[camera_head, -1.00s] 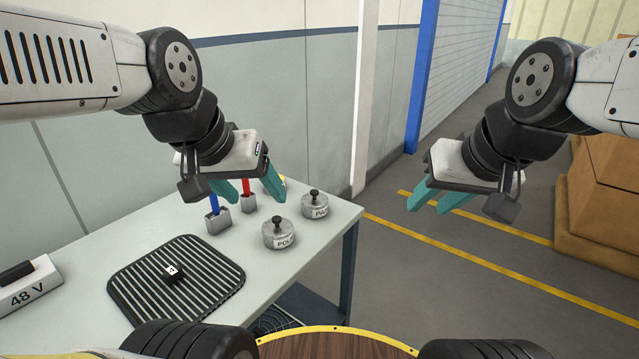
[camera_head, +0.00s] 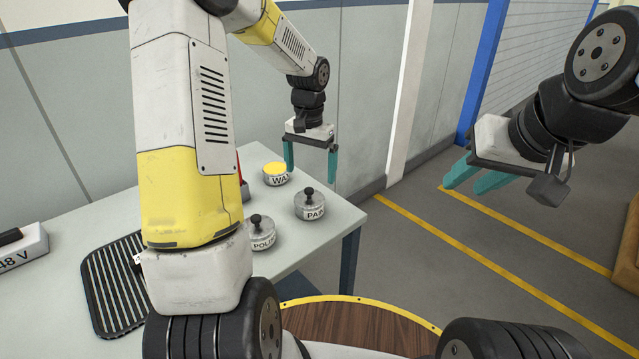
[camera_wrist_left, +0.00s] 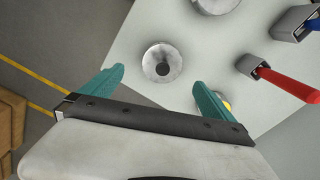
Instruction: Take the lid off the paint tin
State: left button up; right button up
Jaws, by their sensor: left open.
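The paint tin (camera_head: 309,206) is a small round grey metal tin labelled "PA…", with a lid (camera_head: 310,192) bearing a dark knob, on the right end of the table. The lid sits on it. In the left wrist view a round metal lid with a dark knob (camera_wrist_left: 162,67) lies beyond and between the fingertips, probably this tin. My left gripper (camera_head: 311,166) is open and empty, fingers pointing down, above and behind the tin in the head view. My right gripper (camera_head: 464,181) is open and empty over the floor at the right.
A similar tin labelled "POL…" (camera_head: 261,235) stands nearer, and a yellow-topped tin labelled "WA…" (camera_head: 275,174) behind. A ribbed black mat (camera_head: 112,285) and a 48 V box (camera_head: 22,247) lie left. In the wrist view, red (camera_wrist_left: 288,85) and blue handles stand in holders.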

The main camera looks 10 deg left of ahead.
aim_at(309, 189)
pick_arm(q)
jog(key=f, duration=0.7)
jog(key=shift+w+a+f, duration=0.15)
jog(key=shift+a+f, duration=0.1)
jog(key=c, duration=1.3)
